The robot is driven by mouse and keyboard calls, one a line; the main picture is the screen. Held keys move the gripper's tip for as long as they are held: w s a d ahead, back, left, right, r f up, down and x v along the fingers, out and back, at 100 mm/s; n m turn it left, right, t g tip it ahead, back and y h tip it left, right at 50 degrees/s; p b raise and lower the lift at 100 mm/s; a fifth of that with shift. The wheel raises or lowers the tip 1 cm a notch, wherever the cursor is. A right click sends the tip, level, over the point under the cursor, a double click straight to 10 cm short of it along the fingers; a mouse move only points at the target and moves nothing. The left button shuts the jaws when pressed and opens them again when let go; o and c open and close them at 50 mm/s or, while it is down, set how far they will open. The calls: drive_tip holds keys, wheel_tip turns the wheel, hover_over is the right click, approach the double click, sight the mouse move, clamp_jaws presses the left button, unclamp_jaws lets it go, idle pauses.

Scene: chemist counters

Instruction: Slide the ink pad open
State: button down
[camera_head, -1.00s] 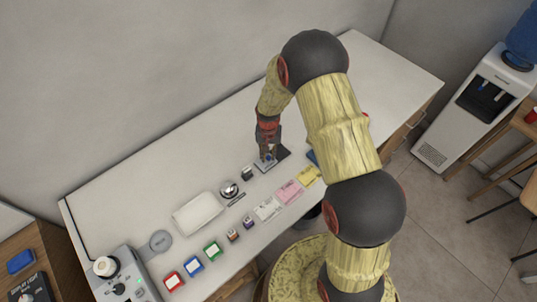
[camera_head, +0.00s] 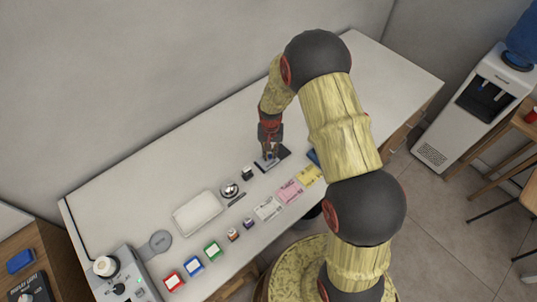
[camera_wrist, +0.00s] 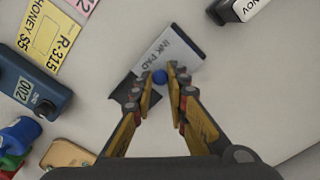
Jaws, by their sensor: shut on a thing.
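The ink pad (camera_wrist: 172,52) lies flat on the counter, with a white top labelled INK PAD. A dark part (camera_wrist: 126,90) of it shows beyond the top's lower left end in the wrist view, and a dark strip shows at the opposite end. In the head view the ink pad (camera_head: 262,166) lies under my gripper (camera_head: 270,157). In the wrist view my gripper (camera_wrist: 162,76) is shut on the blue knob (camera_wrist: 159,77) on the white top. The fingers hide part of the pad.
A dark stamp (camera_head: 248,173) stands close left of the pad, beside a silver bell (camera_head: 229,190). Coloured cards (camera_head: 289,192) lie in front. A blue 002 object (camera_wrist: 35,88) and other coloured items are left in the wrist view. Counter behind the pad is clear.

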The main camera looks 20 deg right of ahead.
drive_tip(key=d, duration=0.1)
drive_tip(key=w+d, duration=0.1)
drive_tip(key=d, duration=0.1)
drive_tip(key=w+d, duration=0.1)
drive_tip(key=d, duration=0.1)
drive_tip(key=shift+w+d+r+b, duration=0.1)
drive_tip(key=shift+w+d+b, duration=0.15)
drive_tip(key=shift+b, duration=0.15)
drive_tip(key=c, duration=1.8)
unclamp_jaws()
drive_tip(key=shift+s, duration=0.1)
drive_tip(key=shift+o, duration=0.3)
wheel_tip(320, 180, up, 12)
